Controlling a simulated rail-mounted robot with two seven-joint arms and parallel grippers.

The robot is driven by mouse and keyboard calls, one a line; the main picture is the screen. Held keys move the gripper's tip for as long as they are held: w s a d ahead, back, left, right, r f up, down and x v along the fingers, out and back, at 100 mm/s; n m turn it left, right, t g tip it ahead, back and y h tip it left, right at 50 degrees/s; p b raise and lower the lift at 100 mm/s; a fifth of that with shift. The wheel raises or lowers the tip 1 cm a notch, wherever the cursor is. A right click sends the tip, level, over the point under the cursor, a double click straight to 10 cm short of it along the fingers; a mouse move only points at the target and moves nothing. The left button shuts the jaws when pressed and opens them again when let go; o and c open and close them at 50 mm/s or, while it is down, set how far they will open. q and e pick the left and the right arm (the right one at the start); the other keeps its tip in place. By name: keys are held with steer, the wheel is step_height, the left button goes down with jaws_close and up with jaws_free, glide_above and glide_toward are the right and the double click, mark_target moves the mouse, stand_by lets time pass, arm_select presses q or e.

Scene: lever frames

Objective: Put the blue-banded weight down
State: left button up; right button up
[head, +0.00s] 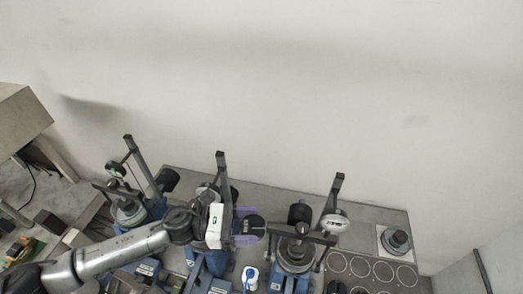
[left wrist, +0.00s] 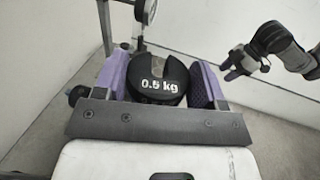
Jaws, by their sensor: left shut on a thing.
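My left gripper (head: 250,227) has purple fingers and is shut on a dark weight (head: 251,225), just right of the middle lever frame. In the left wrist view the weight (left wrist: 158,84) is black, slotted and marked "0.5 kg", between the two purple pads of my left gripper (left wrist: 166,78). No blue band shows on its visible faces, so I cannot confirm its band. I cannot tell from these views what is under it. My right gripper (left wrist: 238,66) shows in the left wrist view, apart from the weight; its jaws are unclear.
Lever frames stand at left (head: 148,172), middle (head: 222,172) and right (head: 333,192). A grey plate with ringed spots (head: 358,268) lies at front right. A stacked grey weight (head: 395,240) sits on a pale square beyond it. A small blue-and-white object (head: 250,275) stands in front.

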mark_target(257, 222)
arm_select(q)
steer(key=r+n+t, duration=0.1)
steer(key=t, duration=0.1)
steer(key=d+r+n+t+y, duration=0.1)
steer(key=n+t, duration=0.1)
steer(key=w+d+r+n+t, duration=0.1)
steer(key=r+t, duration=0.1)
steer(key=shift+r+t+y, duration=0.1)
steer(key=shift+t+y, duration=0.2)
steer(key=shift+y, duration=0.1)
steer(key=n+t+y, duration=0.1)
steer(key=a+r+n+t+y, duration=0.1)
steer(key=n+t, duration=0.1)
steer(key=w+a+r+n+t+y, duration=0.1)
steer(key=t, duration=0.1)
steer(key=shift+a+r, duration=0.15)
steer(key=shift+a, duration=0.1)
steer(key=s+a+n+t+y, duration=0.2)
steer(key=a+n+t+y, duration=0.3)
steer(key=a+n+y, duration=0.4)
steer(key=shift+a+y, duration=2.1)
steer(key=shift+a, duration=0.55)
steer(key=shift+s, duration=0.1)
